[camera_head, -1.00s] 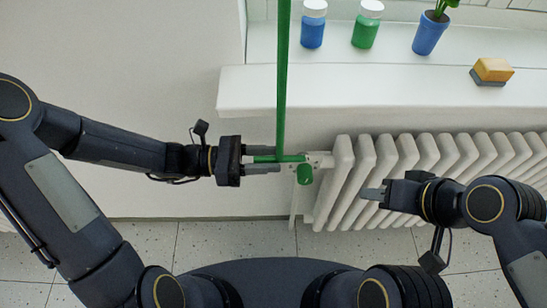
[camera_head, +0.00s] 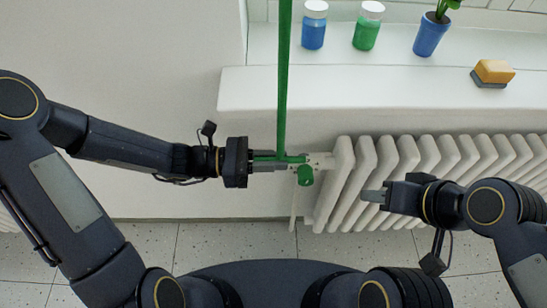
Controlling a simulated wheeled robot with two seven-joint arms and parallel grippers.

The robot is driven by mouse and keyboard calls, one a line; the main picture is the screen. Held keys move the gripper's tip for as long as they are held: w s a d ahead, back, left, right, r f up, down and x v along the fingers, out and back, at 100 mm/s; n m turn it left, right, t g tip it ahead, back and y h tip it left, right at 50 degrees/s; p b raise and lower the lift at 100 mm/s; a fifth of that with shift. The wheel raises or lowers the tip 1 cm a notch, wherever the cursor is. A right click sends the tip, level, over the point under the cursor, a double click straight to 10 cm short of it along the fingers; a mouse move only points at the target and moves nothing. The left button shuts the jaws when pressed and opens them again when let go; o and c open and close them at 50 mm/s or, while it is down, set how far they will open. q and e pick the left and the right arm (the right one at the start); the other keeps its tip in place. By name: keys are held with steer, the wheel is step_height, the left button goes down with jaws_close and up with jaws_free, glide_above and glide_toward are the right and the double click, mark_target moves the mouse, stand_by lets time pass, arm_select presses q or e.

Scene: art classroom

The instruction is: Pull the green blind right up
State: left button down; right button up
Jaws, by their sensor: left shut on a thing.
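A green rod (camera_head: 284,70) hangs down past the window sill at the centre, and its lower end has a short green crank (camera_head: 296,158) with a green knob-like end piece (camera_head: 305,176). I take this to be the blind's crank; the blind itself is out of view. My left gripper (camera_head: 275,162) comes in from the left and is shut on the green crank at the rod's lower end. The fingers partly cover the crank. My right gripper (camera_head: 373,196) is in front of the radiator, apart from the crank; its finger gap is not clear.
A white radiator (camera_head: 400,160) stands under the white sill (camera_head: 350,92), right of the crank. On the sill are a blue jar (camera_head: 313,32), a green jar (camera_head: 366,34), a blue plant pot (camera_head: 431,35) and a sponge eraser (camera_head: 494,72). The wall at left is bare.

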arm_select(q)
step_height(320, 180, up, 5)
steer(key=p, duration=0.4)
steer(key=shift+w, duration=0.1)
steer(key=shift+f, duration=0.1)
steer(key=c, duration=1.4)
jaws_free()
steer(key=a, duration=0.8)
